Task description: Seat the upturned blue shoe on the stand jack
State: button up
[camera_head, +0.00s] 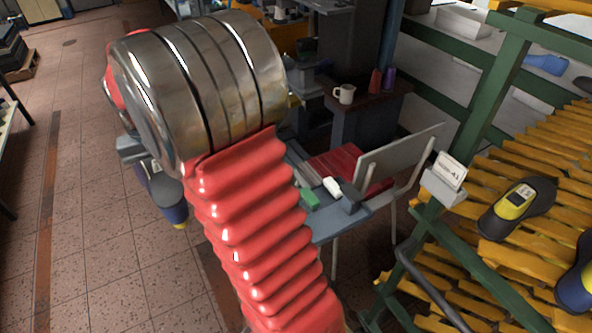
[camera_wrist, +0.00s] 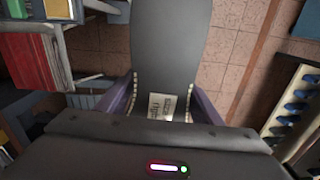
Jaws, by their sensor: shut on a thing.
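A dark shoe with blue and a yellow tip (camera_head: 171,205) hangs in my gripper (camera_head: 143,160) at the left of the head view, partly behind my arm. In the wrist view the shoe (camera_wrist: 168,45) shows as a long grey surface pointing away, with light stitching along its sides and a printed white label near me. The two fingers of my gripper (camera_wrist: 165,100) are shut on its sides. I cannot tell for sure which way up the shoe is. I cannot make out the stand jack in either view.
A slatted yellow rack (camera_head: 545,150) with green posts stands at the right, holding a yellow-and-grey shoe (camera_head: 515,208) and a blue shoe (camera_head: 578,288). A blue-grey bench (camera_head: 338,228) with small blocks and a red seat (camera_head: 345,168) lie beyond my arm. The tiled floor (camera_head: 85,190) at left is clear.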

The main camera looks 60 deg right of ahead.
jog(key=s+d+r+m, duration=0.1)
jog(key=s+d+m, duration=0.7)
jog(key=s+d, duration=0.65)
jog(key=s+d+m, duration=0.3)
jog(key=s+m, duration=0.1)
jog(key=s, duration=0.5)
jog(key=s+d+m, duration=0.4)
jog(key=s+m, duration=0.1)
jog(key=s, duration=0.4)
jog(key=shift+s+r, duration=0.35)
jog(key=shift+f, duration=0.15)
jog(key=shift+f, duration=1.35)
jog(key=shift+f, duration=0.1)
notch_tip(320, 180, down, 6)
jog(key=shift+w+f, duration=0.15)
jog(key=shift+w, duration=0.05)
